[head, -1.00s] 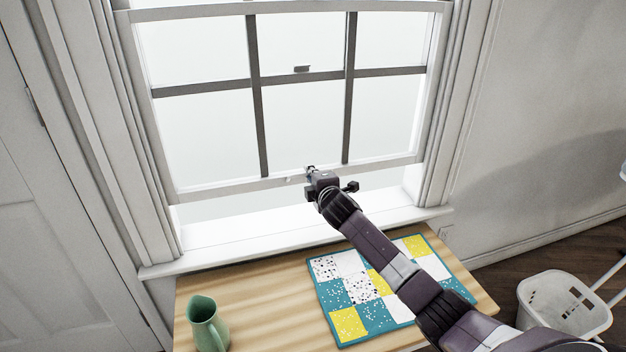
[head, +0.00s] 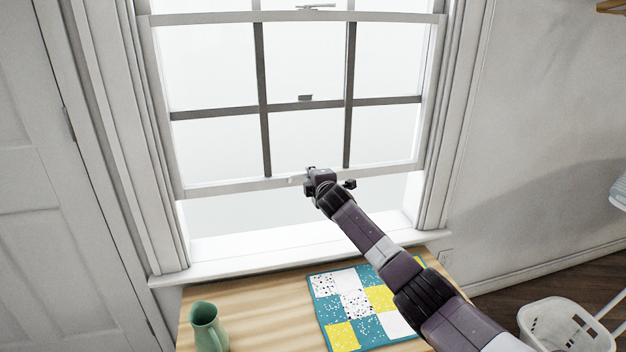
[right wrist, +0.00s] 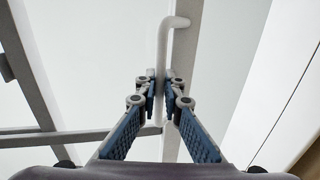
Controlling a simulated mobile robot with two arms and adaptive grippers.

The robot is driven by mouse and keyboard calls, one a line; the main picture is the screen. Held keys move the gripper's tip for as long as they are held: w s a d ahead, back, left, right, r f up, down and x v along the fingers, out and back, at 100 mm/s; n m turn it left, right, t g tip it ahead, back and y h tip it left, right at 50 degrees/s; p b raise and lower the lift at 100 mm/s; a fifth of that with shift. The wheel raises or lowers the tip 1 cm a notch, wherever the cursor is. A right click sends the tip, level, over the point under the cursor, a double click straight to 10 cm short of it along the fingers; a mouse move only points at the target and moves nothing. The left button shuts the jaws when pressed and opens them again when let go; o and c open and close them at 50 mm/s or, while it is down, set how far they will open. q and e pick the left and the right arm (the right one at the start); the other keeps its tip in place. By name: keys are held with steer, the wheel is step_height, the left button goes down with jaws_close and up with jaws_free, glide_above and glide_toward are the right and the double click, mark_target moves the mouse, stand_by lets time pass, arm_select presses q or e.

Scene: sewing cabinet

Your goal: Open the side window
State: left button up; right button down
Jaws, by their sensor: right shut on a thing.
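The side window's lower sash (head: 228,187) is raised, with a clear gap between its bottom rail and the white sill (head: 240,247). My right gripper (head: 308,174) is at the bottom rail, near its middle. In the right wrist view its fingers (right wrist: 160,98) are closed around a white bar handle (right wrist: 163,60) on the rail. The gripper hides part of the handle in the head view. My left gripper is in neither view.
Below the window a wooden table (head: 265,290) holds a green pitcher (head: 207,328) and a patchwork mat (head: 345,338). A white basket (head: 560,325) stands on the floor at the right. A white door (head: 30,200) is at the left.

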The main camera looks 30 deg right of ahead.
steer(key=shift+d+r, duration=0.1)
steer(key=shift+r, duration=0.2)
steer(key=c, duration=2.2)
jaws_free()
steer(key=shift+o, duration=0.6)
steer(key=shift+f, duration=0.15)
steer(key=shift+s, duration=0.1)
steer(key=v, duration=1.2)
steer(key=shift+f, duration=0.1)
